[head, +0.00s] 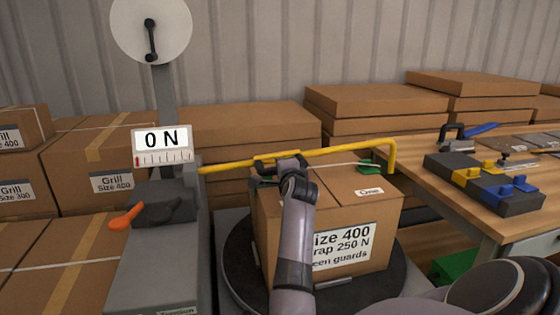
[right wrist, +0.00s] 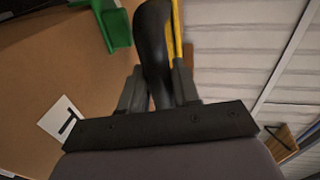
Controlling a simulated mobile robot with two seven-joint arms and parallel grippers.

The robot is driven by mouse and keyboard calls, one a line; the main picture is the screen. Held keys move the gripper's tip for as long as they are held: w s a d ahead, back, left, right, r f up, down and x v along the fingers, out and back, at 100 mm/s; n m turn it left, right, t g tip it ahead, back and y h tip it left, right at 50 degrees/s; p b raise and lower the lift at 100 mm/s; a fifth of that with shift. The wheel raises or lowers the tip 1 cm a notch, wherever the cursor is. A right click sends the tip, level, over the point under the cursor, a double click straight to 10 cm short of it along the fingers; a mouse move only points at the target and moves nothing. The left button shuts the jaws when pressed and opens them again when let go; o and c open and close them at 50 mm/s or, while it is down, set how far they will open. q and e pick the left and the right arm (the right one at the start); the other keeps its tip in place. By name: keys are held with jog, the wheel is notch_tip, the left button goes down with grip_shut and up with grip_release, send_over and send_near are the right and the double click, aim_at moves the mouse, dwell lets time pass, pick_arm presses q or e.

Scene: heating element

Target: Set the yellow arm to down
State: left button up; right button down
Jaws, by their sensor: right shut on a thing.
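The yellow arm (head: 340,149) reaches from the grey machine column across the top of a cardboard box (head: 355,205), with its far end bent downward at the right. It slopes slightly up to the right and is above the box top. My right gripper (head: 275,172) is at the yellow arm's left-middle part. In the right wrist view, its fingers (right wrist: 158,92) are shut on a black handle (right wrist: 153,40), with a strip of the yellow arm (right wrist: 177,35) beside it. Most of the grip is hidden by my arm in the head view. My left gripper is not in view.
The box sits on a dark round turntable (head: 237,255). A wooden table (head: 470,200) with tools stands right; stacked boxes (head: 250,125) fill the back.

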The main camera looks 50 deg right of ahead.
jog(key=shift+f+m, duration=0.3)
jog(key=shift+f, duration=0.4)
jog(key=c, duration=1)
grip_release()
jog(key=shift+o, duration=0.2)
jog(key=shift+r, duration=0.1)
jog(key=shift+s+a, duration=0.1)
jog(key=shift+p+v, duration=0.3)
jog(key=shift+v, duration=3.1)
jog(key=shift+r, duration=0.1)
